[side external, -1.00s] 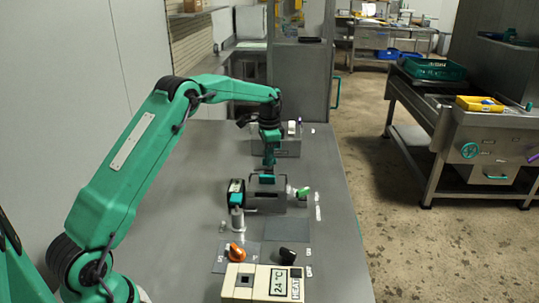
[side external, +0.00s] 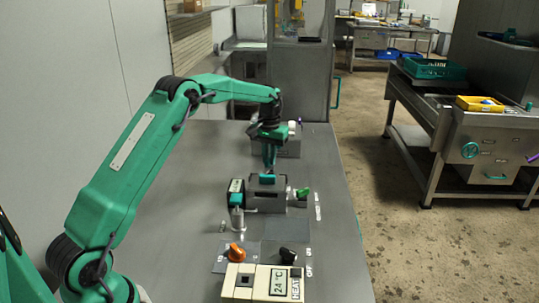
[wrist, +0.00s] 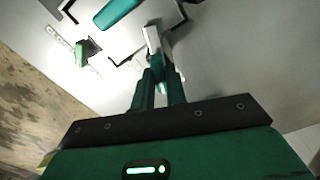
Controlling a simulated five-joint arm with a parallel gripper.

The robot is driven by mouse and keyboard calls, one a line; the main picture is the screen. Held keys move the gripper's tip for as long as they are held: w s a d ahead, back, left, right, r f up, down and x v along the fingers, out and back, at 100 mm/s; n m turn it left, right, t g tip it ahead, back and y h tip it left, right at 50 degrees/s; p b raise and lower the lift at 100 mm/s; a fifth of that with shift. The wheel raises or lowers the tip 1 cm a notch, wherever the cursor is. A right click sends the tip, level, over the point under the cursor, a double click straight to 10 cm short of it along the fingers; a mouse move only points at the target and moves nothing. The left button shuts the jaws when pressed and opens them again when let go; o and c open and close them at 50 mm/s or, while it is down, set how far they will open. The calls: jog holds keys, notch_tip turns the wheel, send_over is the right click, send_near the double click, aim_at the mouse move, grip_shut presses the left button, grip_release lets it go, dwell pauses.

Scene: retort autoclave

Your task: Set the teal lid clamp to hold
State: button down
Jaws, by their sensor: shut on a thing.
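My gripper (side external: 269,168) reaches down over a grey block (side external: 268,201) in the middle of the bench. In the wrist view its two dark teal fingers (wrist: 160,80) are shut around a narrow pale lever with teal on it, which looks like the teal lid clamp (wrist: 152,38). The fingers hide much of it, so I cannot read its setting. A wider teal piece (wrist: 117,12) shows above left in the wrist view. In the side view a teal piece (side external: 265,180) sits atop the block.
In front are an orange knob (side external: 237,251), a black knob (side external: 288,256) and a beige display box (side external: 262,284). Another grey box (side external: 289,149) stands behind.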

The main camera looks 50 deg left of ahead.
aim_at(269, 158)
jog(key=shift+n, duration=2)
jog(key=shift+r, duration=0.1)
jog(key=c, duration=1.4)
grip_release()
jog(key=shift+c, duration=0.2)
jog(key=shift+r, duration=3.85)
jog(key=shift+r, duration=0.1)
